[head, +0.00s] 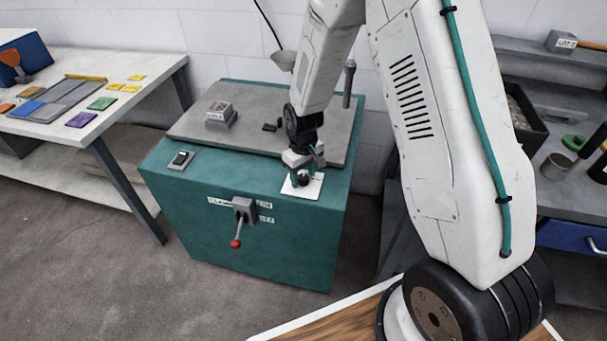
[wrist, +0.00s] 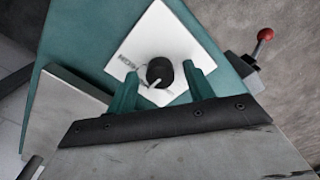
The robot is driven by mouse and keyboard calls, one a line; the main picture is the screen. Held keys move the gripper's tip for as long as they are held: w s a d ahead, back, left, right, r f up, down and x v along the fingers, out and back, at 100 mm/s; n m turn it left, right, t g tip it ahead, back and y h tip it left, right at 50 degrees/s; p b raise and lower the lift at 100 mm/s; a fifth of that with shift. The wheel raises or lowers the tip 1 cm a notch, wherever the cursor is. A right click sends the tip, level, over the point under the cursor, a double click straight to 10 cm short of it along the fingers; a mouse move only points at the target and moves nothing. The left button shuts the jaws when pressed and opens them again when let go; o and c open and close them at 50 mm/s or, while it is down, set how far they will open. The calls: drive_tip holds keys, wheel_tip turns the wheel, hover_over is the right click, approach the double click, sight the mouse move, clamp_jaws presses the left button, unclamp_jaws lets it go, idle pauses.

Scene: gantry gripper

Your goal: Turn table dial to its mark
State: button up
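The dial (wrist: 160,72) is a round black knob with a short white pointer line. It sits on a white square plate (wrist: 165,35) with dark lettering to the left of the knob, too small to read surely. In the head view the plate (head: 290,189) lies on the front right corner of the green machine's top. My gripper (wrist: 160,69) points down at the dial. Its two teal fingers are apart, one on each side of the knob, with a visible gap on both sides. In the head view my gripper (head: 303,178) partly hides the dial.
The green cabinet (head: 245,240) has a grey top plate (head: 255,135), a red-knobbed lever (head: 237,242) on its front and a black switch (head: 181,158). A table (head: 100,120) with coloured tiles stands left. A dark bench with tools is at right.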

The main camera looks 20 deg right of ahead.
sight(305, 179)
wheel_tip(305, 179, up, 8)
drive_tip(key=shift+f, duration=0.1)
idle(0.5)
idle(0.4)
drive_tip(key=shift+s, duration=0.45)
drive_tip(key=s+d+r+m, duration=0.1)
drive_tip(key=s+r+m, duration=0.1)
drive_tip(key=s+r, duration=1.1)
drive_tip(key=s+d+r+m+t, duration=0.1)
drive_tip(key=s+r+m, duration=0.1)
drive_tip(key=s+r, duration=1)
drive_tip(key=s, duration=0.5)
drive_tip(key=shift+d+r, duration=0.35)
drive_tip(key=shift+d, duration=0.05)
